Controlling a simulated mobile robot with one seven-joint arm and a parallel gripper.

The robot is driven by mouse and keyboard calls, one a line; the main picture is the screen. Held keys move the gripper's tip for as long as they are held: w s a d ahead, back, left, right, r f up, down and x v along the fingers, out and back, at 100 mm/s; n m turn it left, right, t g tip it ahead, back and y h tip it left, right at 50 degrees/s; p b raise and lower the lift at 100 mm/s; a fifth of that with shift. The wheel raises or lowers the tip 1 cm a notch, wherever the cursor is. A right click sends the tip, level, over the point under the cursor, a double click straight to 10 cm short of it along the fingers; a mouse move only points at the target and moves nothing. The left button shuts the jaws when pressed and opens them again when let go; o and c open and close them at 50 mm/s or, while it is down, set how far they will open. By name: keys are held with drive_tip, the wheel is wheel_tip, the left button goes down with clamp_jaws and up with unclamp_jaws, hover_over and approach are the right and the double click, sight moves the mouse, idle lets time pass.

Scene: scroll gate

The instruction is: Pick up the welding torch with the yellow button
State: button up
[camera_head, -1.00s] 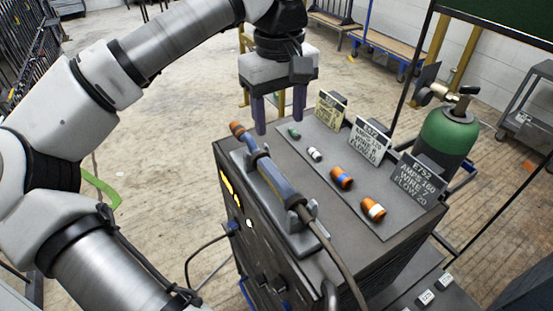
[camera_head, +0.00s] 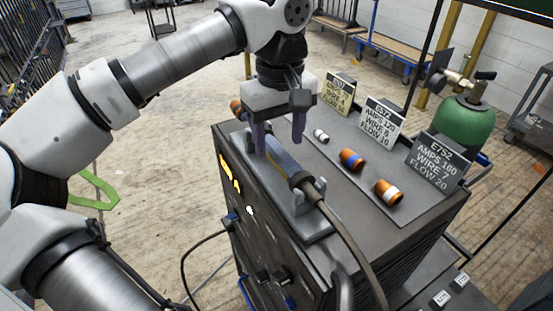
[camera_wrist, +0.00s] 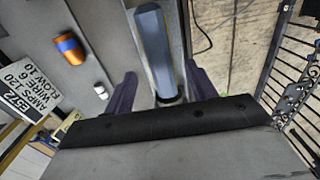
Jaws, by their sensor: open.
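The welding torch (camera_head: 283,160) lies in a cradle on top of a dark welding machine, with a blue-grey handle, a dark collar and a cable running off the front. Its orange end (camera_head: 236,106) shows at the far left of the machine top. I cannot make out a yellow button on it. My gripper (camera_head: 279,146) is open and points down at the handle, its purple fingers on either side of it in the picture. In the wrist view the handle (camera_wrist: 154,45) lies between the two open fingers (camera_wrist: 160,74). Whether they touch it is unclear.
A green gas cylinder (camera_head: 466,125) is at the right.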

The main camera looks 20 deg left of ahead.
sight(278, 149)
wheel_tip(278, 149, down, 3)
drive_tip(key=shift+s+f+b, duration=0.1)
drive_tip(key=shift+f+b, duration=0.05)
drive_tip(key=shift+b, duration=0.7)
drive_tip(key=c, duration=1.2)
drive_tip(key=shift+r, duration=0.2)
